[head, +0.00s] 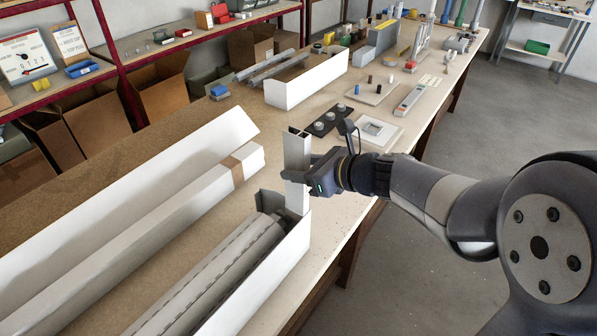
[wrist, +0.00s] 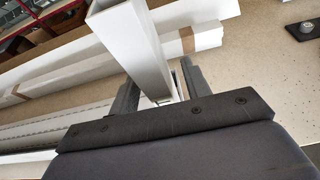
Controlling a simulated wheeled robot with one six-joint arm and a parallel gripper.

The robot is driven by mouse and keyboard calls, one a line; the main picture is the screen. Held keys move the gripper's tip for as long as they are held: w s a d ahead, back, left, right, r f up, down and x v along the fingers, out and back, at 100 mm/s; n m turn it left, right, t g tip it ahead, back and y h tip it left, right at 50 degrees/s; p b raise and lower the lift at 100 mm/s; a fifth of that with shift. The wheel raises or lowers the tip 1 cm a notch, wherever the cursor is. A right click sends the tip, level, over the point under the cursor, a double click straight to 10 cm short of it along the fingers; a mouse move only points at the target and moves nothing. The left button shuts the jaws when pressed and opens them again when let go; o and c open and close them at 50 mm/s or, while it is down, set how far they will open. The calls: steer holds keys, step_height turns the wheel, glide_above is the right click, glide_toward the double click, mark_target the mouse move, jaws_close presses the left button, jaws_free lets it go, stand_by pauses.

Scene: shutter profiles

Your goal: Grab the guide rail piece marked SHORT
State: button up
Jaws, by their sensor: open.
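A short pale channel-shaped rail piece (head: 296,155) stands upright at the far end of an open white box (head: 292,246). It also rises between my fingers in the wrist view (wrist: 131,45). No SHORT marking is legible on it. My gripper (head: 299,176) is open around the piece, and its two dark fingers (wrist: 160,92) lie on either side of it. The lower end of the piece is hidden by the box end and my gripper, so I cannot tell what it rests on.
Long grey slatted profiles (head: 222,272) lie in the white box. A long white carton (head: 150,222) lies to its left. Behind stand another open white box (head: 307,82), a dark strip with round knobs (head: 329,121) and a white square plate (head: 378,130).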

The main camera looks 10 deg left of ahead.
steer(key=shift+w+a+f, duration=0.1)
steer(key=shift+a+f, duration=0.05)
steer(key=shift+a, duration=0.15)
jaws_close()
